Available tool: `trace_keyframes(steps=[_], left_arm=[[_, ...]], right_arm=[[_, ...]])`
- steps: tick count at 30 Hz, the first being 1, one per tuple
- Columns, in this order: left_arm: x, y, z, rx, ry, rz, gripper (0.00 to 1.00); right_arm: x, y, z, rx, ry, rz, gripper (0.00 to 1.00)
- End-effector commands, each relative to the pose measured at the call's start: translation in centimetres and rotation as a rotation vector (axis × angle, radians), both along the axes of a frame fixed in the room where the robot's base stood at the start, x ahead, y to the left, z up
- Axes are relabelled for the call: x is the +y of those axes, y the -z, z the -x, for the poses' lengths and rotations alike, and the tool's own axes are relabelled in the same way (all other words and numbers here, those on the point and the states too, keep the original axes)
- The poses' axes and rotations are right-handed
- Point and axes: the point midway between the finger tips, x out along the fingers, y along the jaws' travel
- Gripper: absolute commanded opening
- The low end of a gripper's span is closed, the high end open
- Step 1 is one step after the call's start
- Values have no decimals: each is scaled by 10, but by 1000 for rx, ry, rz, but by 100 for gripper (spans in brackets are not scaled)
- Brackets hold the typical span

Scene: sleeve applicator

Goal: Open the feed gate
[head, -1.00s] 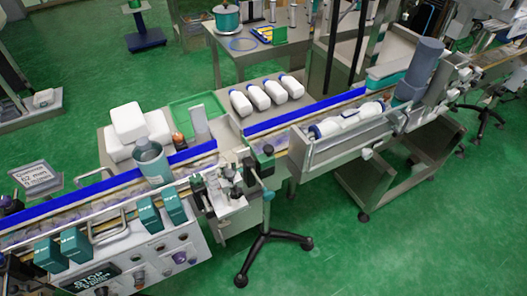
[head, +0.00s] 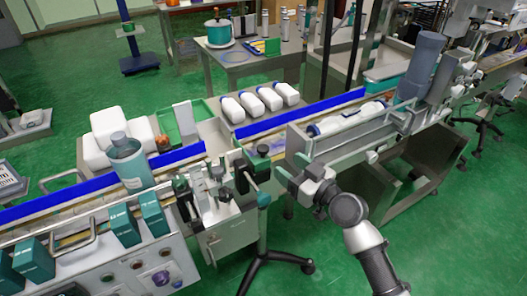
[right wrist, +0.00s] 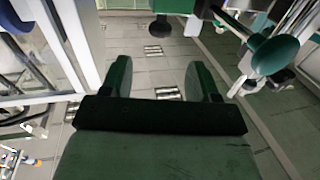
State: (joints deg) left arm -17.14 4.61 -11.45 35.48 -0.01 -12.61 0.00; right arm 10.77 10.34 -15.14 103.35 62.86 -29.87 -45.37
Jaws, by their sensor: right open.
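The gate mechanism (head: 222,190), which I take to be the feed gate, is a metal block with dark and green knobs across the conveyor, right of the large bottle. A green knob (head: 263,199) sticks out on its right side. In the right wrist view a green knob on a rod (right wrist: 275,53) shows at upper right, ahead of and beside the fingers. My right gripper (head: 285,171) is open and empty, just right of the mechanism and apart from it. Its two green fingers also show in the right wrist view (right wrist: 159,80). Whether the gate is open or shut I cannot tell. My left gripper is out of view.
A metal trough (head: 345,135) holding white bottles lies right of the mechanism. White bottles (head: 258,100) lie on a bench behind. Teal boxes (head: 124,224) stand on the front control cabinet.

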Motion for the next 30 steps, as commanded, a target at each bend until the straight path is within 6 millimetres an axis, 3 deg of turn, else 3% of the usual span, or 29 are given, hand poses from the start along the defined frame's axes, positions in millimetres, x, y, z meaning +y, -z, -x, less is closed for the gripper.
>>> trace_keyframes(steps=[15,28,30], left_arm=[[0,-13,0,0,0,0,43],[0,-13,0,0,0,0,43],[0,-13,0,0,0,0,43]], right_arm=[[57,0,-67,5,2,-3,61],[64,1,-76,5,2,-1,61],[64,1,-75,4,2,0,52]])
